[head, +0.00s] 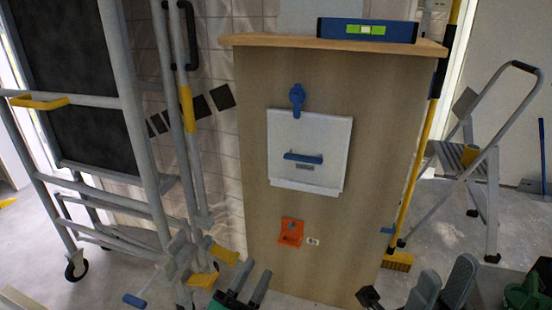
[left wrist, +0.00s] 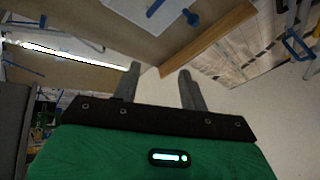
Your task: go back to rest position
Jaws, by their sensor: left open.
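My left gripper (head: 249,278) is at the bottom of the head view, in front of the lower left of the wooden cabinet. Its two grey fingers stand apart with nothing between them. It also shows in the left wrist view (left wrist: 159,80), open and empty. My right gripper (head: 443,287) is at the bottom right of the head view, with its fingers apart and nothing seen between them. The white panel (head: 309,142) with a blue handle (head: 303,158) is on the cabinet front, above and apart from both grippers. A blue latch (head: 297,97) sits at its top edge.
The wooden cabinet (head: 365,220) carries an orange bracket (head: 291,232) low down and a blue spirit level (head: 367,30) on top. A scaffold (head: 131,120) stands left. A yellow broom (head: 397,262) and a stepladder (head: 482,170) stand right.

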